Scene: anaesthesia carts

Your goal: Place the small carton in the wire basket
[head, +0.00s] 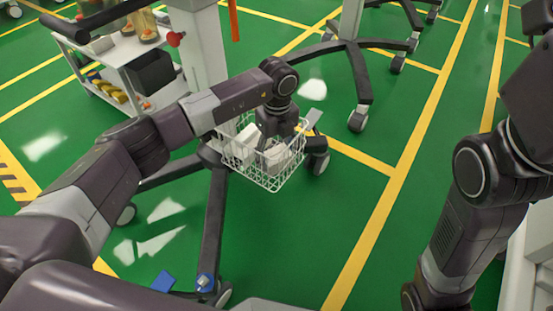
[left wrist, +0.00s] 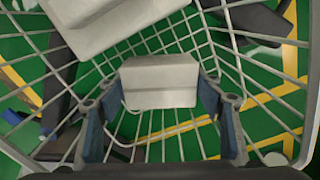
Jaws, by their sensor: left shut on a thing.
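The white wire basket (head: 271,184) hangs low by a cart post, and its mesh fills much of the left wrist view (left wrist: 200,42). My left gripper (head: 281,146) reaches down into the basket from above. In the left wrist view its two fingers (left wrist: 160,100) stand on either side of the small pale carton (left wrist: 160,75), shut on it. The carton shows in the head view (head: 275,157) inside the basket's rim. Whether it touches the basket floor I cannot tell. My right arm is at the right edge; its gripper is out of view.
A larger white box (left wrist: 100,22) lies in the basket beside the carton, also seen in the head view (head: 241,149). A shelf cart (head: 125,55) stands at upper left. Dark wheeled legs (head: 352,60) stand behind the basket. Green floor to the right is clear.

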